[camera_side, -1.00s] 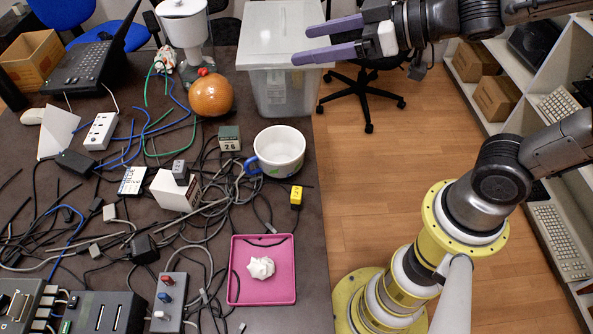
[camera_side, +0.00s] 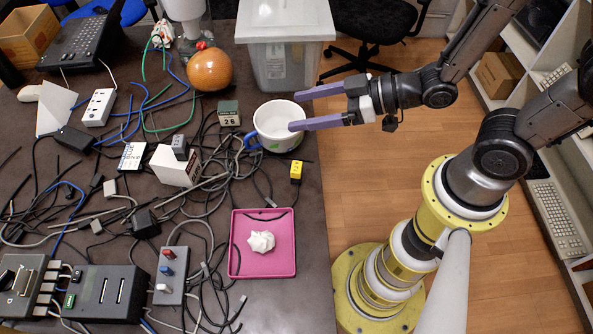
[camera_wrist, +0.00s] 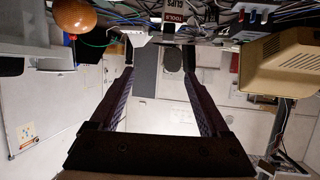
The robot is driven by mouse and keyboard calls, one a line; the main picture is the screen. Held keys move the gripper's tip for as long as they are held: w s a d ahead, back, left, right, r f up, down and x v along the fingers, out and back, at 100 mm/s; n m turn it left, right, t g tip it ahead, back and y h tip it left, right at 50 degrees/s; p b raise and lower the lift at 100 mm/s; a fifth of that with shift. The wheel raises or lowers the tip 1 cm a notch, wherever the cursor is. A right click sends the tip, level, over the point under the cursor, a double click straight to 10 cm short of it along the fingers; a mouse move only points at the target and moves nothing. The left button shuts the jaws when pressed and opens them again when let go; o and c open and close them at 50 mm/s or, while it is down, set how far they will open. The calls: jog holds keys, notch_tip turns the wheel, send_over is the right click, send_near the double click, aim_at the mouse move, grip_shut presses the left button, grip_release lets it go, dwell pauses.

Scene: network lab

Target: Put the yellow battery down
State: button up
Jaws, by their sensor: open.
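The yellow battery (camera_side: 296,171) is a small block with a yellow body and a dark end. It stands near the table's right edge in the side view, just below and right of the white mug (camera_side: 278,124). My gripper (camera_side: 294,110) is open, its two purple fingers spread and reaching left from beyond the table edge. In the side view the fingertips overlap the mug's right side, up the picture from the battery. I cannot tell how high they are. In the wrist view my gripper (camera_wrist: 158,68) has nothing between its fingers. I cannot make out the battery there.
A pink tray (camera_side: 286,270) with a white crumpled lump lies below the battery. Dark cables tangle left of it. An orange ball (camera_side: 210,69), a clear bin (camera_side: 283,60) and a small dark block marked 26 (camera_side: 229,114) stand farther up.

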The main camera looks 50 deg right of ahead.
send_near(285, 178)
jog(key=w, duration=0.1)
jog(key=w+a, duration=0.2)
jog(key=w, duration=0.1)
jog(key=shift+a+r, duration=0.25)
jog(key=shift+r, duration=0.1)
jog(key=shift+f, duration=0.2)
jog(key=shift+x, duration=2.45)
grip_shut()
